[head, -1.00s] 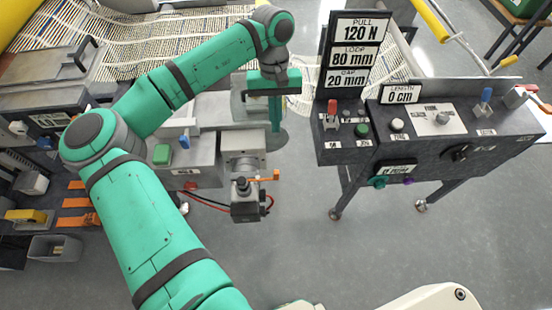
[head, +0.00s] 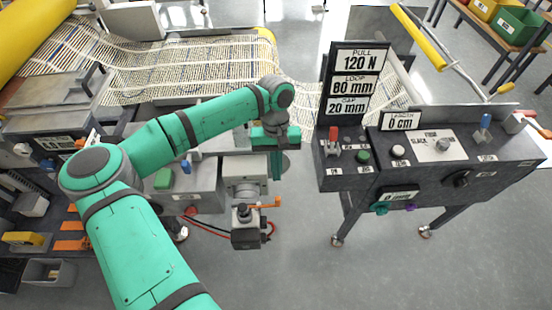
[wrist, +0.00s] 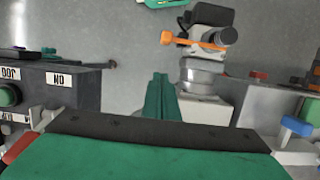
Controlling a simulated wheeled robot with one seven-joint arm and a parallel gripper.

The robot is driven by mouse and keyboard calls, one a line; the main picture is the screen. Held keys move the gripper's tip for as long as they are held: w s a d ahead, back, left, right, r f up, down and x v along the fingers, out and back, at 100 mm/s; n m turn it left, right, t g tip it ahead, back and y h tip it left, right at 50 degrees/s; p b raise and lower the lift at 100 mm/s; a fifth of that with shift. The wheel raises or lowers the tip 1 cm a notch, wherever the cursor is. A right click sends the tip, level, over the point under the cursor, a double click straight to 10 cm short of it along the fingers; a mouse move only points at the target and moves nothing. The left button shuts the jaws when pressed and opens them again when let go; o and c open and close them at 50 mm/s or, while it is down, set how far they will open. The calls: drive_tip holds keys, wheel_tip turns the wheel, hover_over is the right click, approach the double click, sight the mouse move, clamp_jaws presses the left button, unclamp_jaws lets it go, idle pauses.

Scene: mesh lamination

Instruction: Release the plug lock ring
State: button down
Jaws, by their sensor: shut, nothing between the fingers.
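A grey block with an orange lever (head: 264,205) and a dark round knob (head: 241,210) sticks out from the front of the left machine. I cannot tell for certain which part is the plug lock ring. My gripper (head: 277,176) points down behind and right of this block, apart from it. Its green fingers (wrist: 160,82) are shut together and empty, left of the collar in the wrist view.
The control console (head: 430,160) stands close on the right, with a red switch (head: 333,134) and green button (head: 362,156). The left machine has a green button (head: 163,179) and blue switch (head: 186,165). Red hoses (head: 207,229) hang below. Open floor lies between.

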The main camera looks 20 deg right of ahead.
drive_tip(key=shift+s+a+f, duration=0.2)
drive_tip(key=shift+s, duration=0.5)
drive_tip(key=shift+s+a+f, duration=0.2)
drive_tip(key=shift+s+f, duration=0.05)
drive_tip(key=shift+s, duration=0.45)
drive_tip(key=shift+s+a+f, duration=0.2)
drive_tip(key=shift+s, duration=0.5)
